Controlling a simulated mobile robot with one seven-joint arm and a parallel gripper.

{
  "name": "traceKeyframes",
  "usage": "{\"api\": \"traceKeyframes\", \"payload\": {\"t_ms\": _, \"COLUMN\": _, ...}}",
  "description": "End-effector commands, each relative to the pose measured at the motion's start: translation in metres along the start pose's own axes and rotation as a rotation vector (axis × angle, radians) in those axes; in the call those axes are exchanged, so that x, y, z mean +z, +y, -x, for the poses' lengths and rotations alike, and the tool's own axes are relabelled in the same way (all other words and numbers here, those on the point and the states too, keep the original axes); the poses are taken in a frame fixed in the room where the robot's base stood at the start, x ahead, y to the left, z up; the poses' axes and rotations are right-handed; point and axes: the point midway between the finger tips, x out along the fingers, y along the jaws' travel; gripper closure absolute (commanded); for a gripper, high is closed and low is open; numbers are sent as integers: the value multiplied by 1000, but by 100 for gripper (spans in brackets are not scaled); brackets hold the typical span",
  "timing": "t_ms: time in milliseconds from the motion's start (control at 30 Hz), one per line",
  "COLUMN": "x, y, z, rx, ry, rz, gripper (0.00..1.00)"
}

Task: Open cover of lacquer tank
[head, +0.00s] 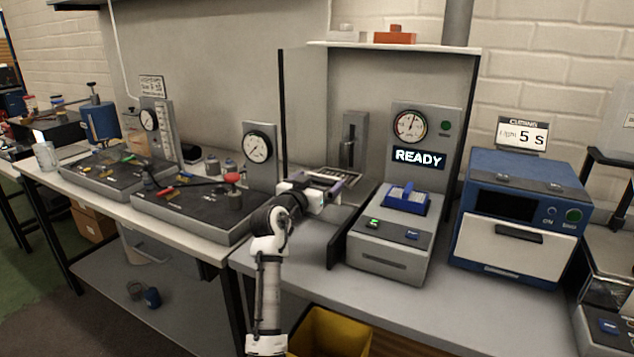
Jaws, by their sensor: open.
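My arm rises from the bottom of the head view, and my gripper (342,181) is over the bench, left of the machine with the READY display. Its jaws look apart, and I see nothing held between them. A metal slotted part shows right behind the jaws; I cannot tell whether they touch it. No label for a lacquer tank is readable here, so I cannot tell which thing is the tank or its cover. A grey upright with a vertical slot (355,140) stands just behind my gripper.
The READY machine (390,245) carries a blue holder (404,199). A blue curing oven (522,215) stands right of it. A thin dark upright panel stands between my gripper and the READY machine. Dark trays with gauges (258,147) fill the left bench. A yellow bin (335,330) is below.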

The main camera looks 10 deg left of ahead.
Motion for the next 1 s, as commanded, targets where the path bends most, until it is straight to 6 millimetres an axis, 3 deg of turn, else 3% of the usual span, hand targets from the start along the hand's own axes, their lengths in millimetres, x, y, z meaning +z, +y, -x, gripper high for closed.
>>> {"api": "traceKeyframes", "payload": {"t_ms": 67, "x": 0, "y": 0, "z": 0, "rx": 0, "ry": 0, "rz": 0, "gripper": 8}}
{"api": "traceKeyframes", "payload": {"t_ms": 533, "x": 0, "y": 0, "z": 0, "rx": 0, "ry": 0, "rz": 0, "gripper": 68}}
{"api": "traceKeyframes", "payload": {"t_ms": 767, "x": 2, "y": 0, "z": 12, "rx": 0, "ry": 0, "rz": 1, "gripper": 68}}
{"api": "traceKeyframes", "payload": {"t_ms": 1000, "x": 4, "y": 0, "z": 62, "rx": -1, "ry": 2, "rz": -1, "gripper": 68}}
